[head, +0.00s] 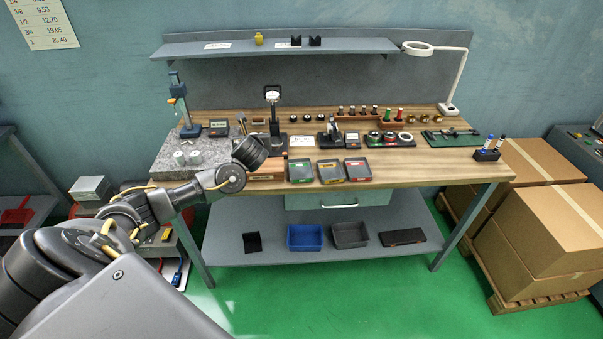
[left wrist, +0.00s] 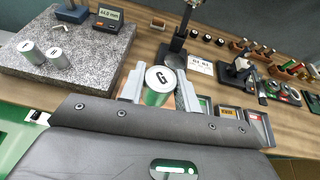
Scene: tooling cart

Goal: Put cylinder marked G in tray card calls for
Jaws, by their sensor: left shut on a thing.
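The cylinder marked G (left wrist: 160,84), silver with a white top and a greenish lower side, is held upright between the fingers of my left gripper (left wrist: 160,92), which is shut on it. In the head view my dark wrist hides the fingers and the cylinder. Three trays stand at the bench's front edge: green-labelled (head: 300,172), yellow-labelled (head: 330,172) and red-labelled (head: 357,170). They are partly hidden in the left wrist view. A white card (head: 302,140) lies behind them; it also shows in the left wrist view (left wrist: 201,66), its print too small to read surely. My right gripper is out of view.
Two more marked cylinders (left wrist: 30,52) (left wrist: 59,57) stand on the granite plate (left wrist: 95,62) at the left, near a digital readout (left wrist: 107,18). A black stand (head: 273,115) rises behind the trays. Gauges and a plug rack (head: 385,118) fill the bench farther right.

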